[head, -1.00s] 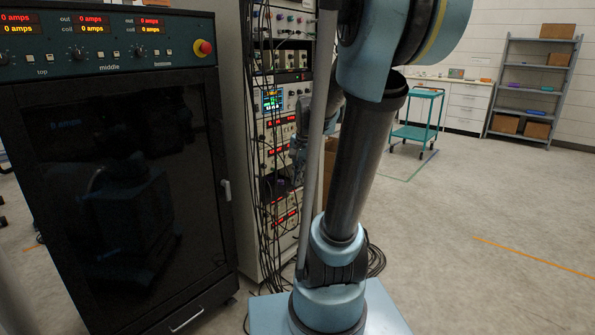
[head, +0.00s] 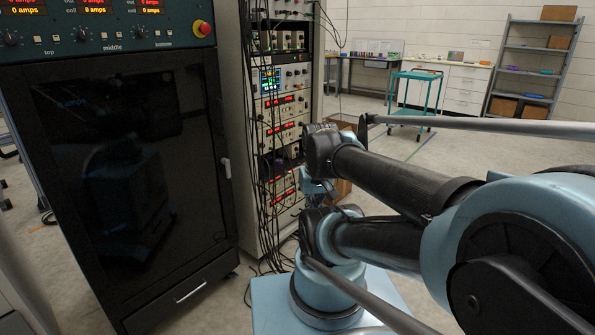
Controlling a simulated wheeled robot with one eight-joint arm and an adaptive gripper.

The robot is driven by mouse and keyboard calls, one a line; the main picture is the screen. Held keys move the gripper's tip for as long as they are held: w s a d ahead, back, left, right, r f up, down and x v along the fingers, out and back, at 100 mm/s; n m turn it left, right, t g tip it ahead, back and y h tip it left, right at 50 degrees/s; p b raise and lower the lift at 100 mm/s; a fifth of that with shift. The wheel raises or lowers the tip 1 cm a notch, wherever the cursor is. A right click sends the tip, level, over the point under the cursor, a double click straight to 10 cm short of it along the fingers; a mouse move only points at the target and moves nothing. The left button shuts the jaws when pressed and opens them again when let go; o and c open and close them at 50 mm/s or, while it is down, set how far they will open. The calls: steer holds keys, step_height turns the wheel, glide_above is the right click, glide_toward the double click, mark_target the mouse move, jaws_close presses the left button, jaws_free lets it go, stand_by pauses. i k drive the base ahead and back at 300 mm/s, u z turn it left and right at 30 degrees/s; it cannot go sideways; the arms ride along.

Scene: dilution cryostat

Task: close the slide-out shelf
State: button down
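The instrument rack (head: 232,120) stands left of centre, with a dark gap (head: 284,165) between its lit panels. I cannot make out a shelf sticking out there; cables and my arm cover part of that area. My arm reaches from the right, and its pale blue wrist part (head: 316,187) is in front of the lower rack. The gripper's fingers are too hidden and small to tell whether they are open or touching anything.
A black cabinet (head: 130,180) with a closed glass door and a bottom drawer (head: 185,292) stands at the left. Loose cables (head: 262,200) hang down the rack front. A teal cart (head: 412,103) and a grey shelf unit (head: 525,75) stand far back. Floor at the right is open.

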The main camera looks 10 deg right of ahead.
mark_target(300, 159)
steer(key=k, duration=1.1)
steer(key=u, duration=0.3)
steer(key=i, duration=1.9)
steer(key=z, duration=0.8)
